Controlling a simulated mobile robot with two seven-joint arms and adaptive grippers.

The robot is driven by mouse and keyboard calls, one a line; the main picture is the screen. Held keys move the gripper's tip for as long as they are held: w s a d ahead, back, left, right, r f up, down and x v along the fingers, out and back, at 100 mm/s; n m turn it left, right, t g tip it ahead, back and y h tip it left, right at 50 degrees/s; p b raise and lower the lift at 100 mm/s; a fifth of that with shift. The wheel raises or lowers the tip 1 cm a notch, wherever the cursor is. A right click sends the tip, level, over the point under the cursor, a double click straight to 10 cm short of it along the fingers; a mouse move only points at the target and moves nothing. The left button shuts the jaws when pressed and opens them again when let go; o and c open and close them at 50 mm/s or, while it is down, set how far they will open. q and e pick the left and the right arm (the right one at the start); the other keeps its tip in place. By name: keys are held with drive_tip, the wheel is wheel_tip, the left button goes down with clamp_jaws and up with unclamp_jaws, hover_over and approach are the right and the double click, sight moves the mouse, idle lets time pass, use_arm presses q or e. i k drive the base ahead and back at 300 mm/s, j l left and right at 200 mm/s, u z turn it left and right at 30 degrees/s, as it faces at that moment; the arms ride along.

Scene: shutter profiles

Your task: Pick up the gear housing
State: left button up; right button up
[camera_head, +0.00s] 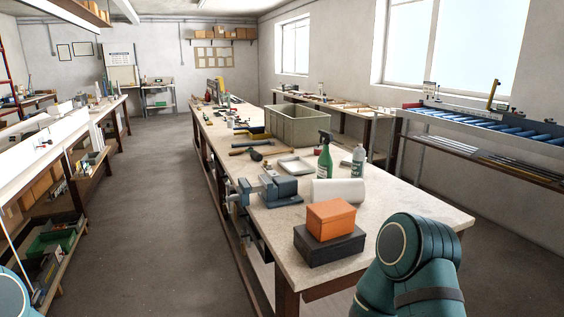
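I cannot make out for certain which thing is the gear housing. A blue-grey metal vise-like body (278,191) sits at the near left edge of the long workbench (250,225). An orange box (331,218) rests on top of a dark grey box (330,246) at the bench's near end. Neither of my grippers shows. A teal link of my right arm covers the lower right, past the bench's near corner, and a small part of my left arm shows in the bottom left corner.
A green spray bottle (325,158), a pale bottle (358,161), a white roll (338,192) and a shallow tray (296,165) stand close together behind the boxes. A grey-green crate (298,126) stands farther back. A roller conveyor (490,122) runs along the right wall. The left aisle floor is clear.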

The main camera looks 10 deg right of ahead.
sight(273, 174)
drive_tip(key=i+l+z, duration=0.2)
drive_tip(key=i+l, duration=0.4)
drive_tip(key=i, duration=0.15)
